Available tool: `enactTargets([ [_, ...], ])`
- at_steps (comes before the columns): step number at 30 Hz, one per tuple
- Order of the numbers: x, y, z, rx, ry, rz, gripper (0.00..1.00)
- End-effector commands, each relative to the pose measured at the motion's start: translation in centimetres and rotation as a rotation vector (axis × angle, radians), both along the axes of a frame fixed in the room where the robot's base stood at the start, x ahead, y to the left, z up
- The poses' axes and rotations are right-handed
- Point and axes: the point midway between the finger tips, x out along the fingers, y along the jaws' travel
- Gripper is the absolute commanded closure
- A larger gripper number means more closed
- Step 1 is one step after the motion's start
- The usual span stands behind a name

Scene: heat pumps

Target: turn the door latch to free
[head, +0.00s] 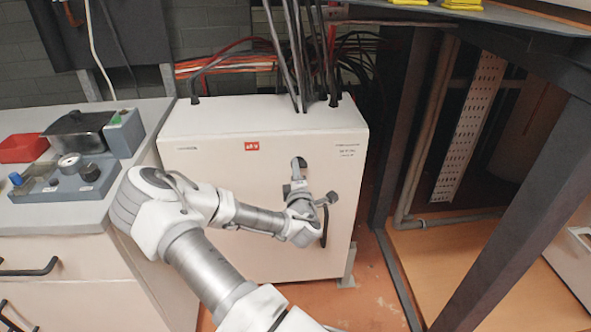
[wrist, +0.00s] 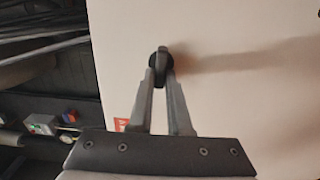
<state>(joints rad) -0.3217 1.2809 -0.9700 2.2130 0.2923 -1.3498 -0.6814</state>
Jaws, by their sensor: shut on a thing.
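The door latch is a dark round knob with a raised grip (wrist: 160,62) on the pale cabinet door (wrist: 240,95). In the head view the latch (head: 299,162) is high on the front of the white cabinet (head: 215,190), right of a red label. My gripper (wrist: 161,78) points at the door, its two fingers closed in on either side of the latch grip. In the head view my gripper (head: 298,178) is just below the latch and partly covers it. The exact angle of the grip is hard to read.
Dark cables (head: 300,60) rise from the cabinet top. A dark door handle (head: 324,225) is low on the right of the door, behind my wrist. A counter (head: 60,215) with small devices stands left. A dark metal frame (head: 520,225) stands right.

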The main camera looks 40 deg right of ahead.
Motion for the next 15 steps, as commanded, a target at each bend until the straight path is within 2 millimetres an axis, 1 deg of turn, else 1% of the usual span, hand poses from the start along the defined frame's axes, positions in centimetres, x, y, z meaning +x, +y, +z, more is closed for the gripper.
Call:
enactTargets([
  [10,-0.02,-0.02,-0.03,-0.004,0.003,-0.001,1.0],
  [11,-0.02,-0.02,-0.03,-0.004,0.003,-0.001,0.82],
  [15,-0.02,-0.02,-0.03,-0.003,0.003,0.0,0.57],
])
